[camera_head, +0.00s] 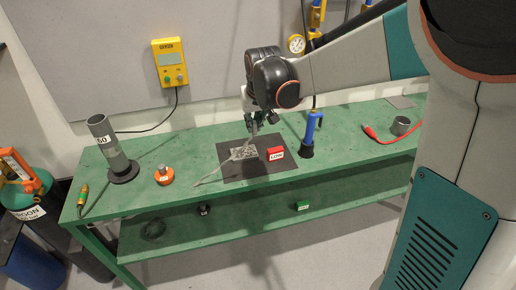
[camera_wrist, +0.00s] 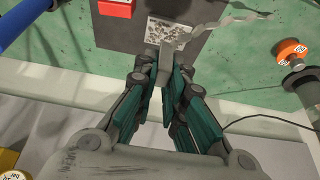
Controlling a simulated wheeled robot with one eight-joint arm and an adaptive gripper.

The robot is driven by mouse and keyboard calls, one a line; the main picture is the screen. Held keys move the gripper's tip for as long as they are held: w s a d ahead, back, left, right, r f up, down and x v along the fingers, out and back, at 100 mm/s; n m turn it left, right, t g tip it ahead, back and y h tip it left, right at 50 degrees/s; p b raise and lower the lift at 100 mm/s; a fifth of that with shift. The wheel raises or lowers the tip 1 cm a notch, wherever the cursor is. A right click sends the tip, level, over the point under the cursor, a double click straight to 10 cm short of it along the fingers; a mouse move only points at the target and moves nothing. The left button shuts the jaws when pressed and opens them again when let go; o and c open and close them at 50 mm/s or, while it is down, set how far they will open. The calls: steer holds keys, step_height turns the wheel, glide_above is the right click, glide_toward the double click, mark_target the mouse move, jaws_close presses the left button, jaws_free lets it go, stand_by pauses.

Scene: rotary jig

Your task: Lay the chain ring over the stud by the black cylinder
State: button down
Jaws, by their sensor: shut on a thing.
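My gripper (camera_head: 256,126) is above the dark mat (camera_head: 232,174) on the green bench. In the wrist view, my gripper (camera_wrist: 160,68) is shut on a grey flat piece (camera_wrist: 174,42), apparently the end of the grey chain (camera_wrist: 238,16). In the head view the chain (camera_head: 212,178) trails down left across the mat's edge onto the bench. A dark grey cylinder (camera_head: 104,136) stands tilted in the picture on a black round base (camera_head: 124,173) at the left. An orange knob-like piece (camera_head: 163,175) stands beside it.
A speckled plate (camera_head: 242,154) and a red labelled block (camera_head: 276,154) lie on the mat. A blue upright tool (camera_head: 310,134) stands right of it. A green-yellow handle (camera_head: 83,197) lies at the left edge.

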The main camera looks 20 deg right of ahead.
steer(key=f+b, duration=0.2)
steer(key=f, duration=0.4)
steer(key=f+b, duration=0.2)
steer(key=f, duration=0.4)
steer(key=f+b, duration=0.2)
steer(key=f, duration=0.4)
steer(key=shift+w+a+f, duration=0.15)
steer(key=shift+w+a, duration=0.15)
steer(key=shift+w, duration=0.05)
steer(key=shift+f, duration=0.1)
steer(key=c, duration=1.7)
jaws_free()
steer(key=shift+o, duration=0.2)
